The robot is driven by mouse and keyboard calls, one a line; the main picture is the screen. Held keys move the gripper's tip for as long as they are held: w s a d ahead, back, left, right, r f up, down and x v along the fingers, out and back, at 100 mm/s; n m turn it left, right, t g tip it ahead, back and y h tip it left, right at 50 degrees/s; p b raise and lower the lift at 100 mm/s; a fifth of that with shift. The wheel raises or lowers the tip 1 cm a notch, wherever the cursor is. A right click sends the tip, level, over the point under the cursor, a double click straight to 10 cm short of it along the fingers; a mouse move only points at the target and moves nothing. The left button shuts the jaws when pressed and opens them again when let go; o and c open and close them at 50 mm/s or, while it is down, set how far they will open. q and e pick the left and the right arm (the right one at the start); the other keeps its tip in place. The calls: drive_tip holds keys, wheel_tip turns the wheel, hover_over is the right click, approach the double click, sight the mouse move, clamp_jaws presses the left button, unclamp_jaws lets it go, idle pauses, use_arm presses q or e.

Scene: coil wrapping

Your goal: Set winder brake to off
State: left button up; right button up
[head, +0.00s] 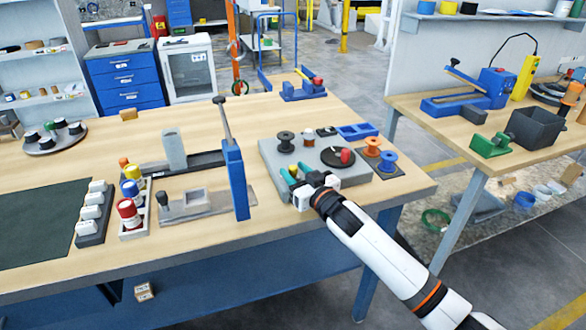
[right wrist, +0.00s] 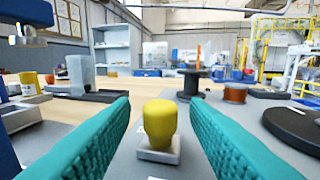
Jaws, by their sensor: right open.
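The winder is a flat grey base (head: 272,158) near the right end of the table. It carries a black spool (head: 285,141), a dark round disc (head: 338,156) with a red knob (head: 347,156), and a small yellow knob near its front. In the right wrist view the yellow knob (right wrist: 159,122) stands upright on a small pale block (right wrist: 158,150). My right gripper (head: 296,174) is over the front of the base. Its teal fingers are open, one on each side of the yellow knob, with gaps between. No brake marking is readable. My left gripper is out of view.
A blue upright lever press (head: 235,178) stands left of the winder. Orange and blue spools (head: 372,147) stand at its right. Colored knobs (head: 129,212) and white blocks (head: 92,212) lie further left. The table's front strip is clear.

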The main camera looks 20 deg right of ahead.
drive_tip(key=shift+x, duration=0.8)
drive_tip(key=shift+c, duration=0.5)
clamp_jaws()
drive_tip(key=shift+w+d+r+p, duration=0.1)
drive_tip(key=shift+d+p, duration=0.55)
drive_tip(key=shift+d, duration=1.2)
drive_tip(key=shift+c, duration=1.2)
unclamp_jaws()
drive_tip(key=o, duration=0.3)
drive_tip(key=shift+d, duration=0.15)
drive_tip(key=shift+o, duration=0.2)
